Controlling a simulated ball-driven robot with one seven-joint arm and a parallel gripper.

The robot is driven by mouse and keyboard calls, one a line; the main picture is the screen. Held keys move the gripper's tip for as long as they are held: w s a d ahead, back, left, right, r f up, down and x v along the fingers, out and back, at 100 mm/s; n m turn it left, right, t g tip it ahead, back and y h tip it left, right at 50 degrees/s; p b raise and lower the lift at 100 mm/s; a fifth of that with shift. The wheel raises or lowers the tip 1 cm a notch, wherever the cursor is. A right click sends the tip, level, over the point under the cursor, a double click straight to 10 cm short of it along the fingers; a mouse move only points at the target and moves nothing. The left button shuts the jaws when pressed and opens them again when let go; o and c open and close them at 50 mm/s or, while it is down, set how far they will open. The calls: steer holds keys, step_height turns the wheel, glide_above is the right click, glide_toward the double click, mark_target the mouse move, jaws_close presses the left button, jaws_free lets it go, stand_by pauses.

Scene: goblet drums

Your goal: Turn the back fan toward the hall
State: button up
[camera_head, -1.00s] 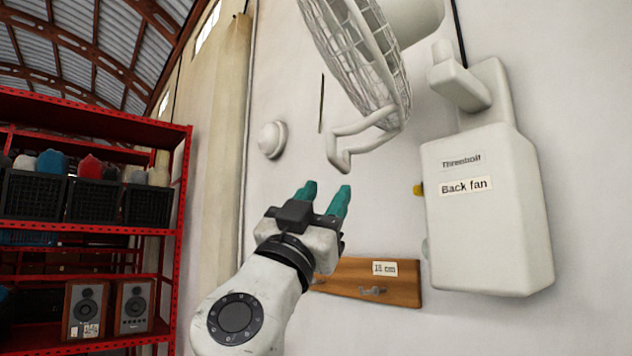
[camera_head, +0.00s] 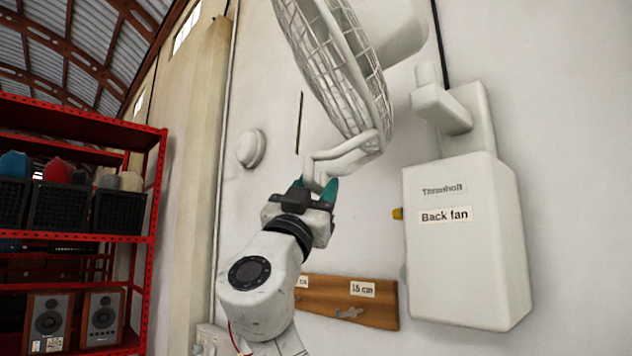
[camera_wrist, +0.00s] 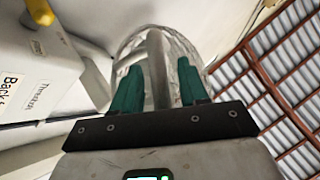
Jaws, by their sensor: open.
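The back fan (camera_head: 335,65) is a white wall fan with a wire cage, high on the wall. A white looped handle (camera_head: 345,152) sticks out from the bottom of its cage. Its white wall box (camera_head: 465,250) carries the label "Back fan" and has a yellow knob (camera_head: 397,213) on its left side. My gripper (camera_head: 316,186) has teal fingers and is at the lower end of the handle. In the wrist view the fingers (camera_wrist: 159,88) are apart, with the white handle bar (camera_wrist: 157,65) between them. I cannot tell whether either finger touches it.
A wooden hook board (camera_head: 345,300) with "15 cm" labels is on the wall below. A round white fitting (camera_head: 250,149) is on the wall at left. A red shelf (camera_head: 145,180) with black crates and speakers stands at far left.

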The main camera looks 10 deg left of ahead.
steer(key=shift+c, duration=0.3)
jaws_close()
stand_by(0.4)
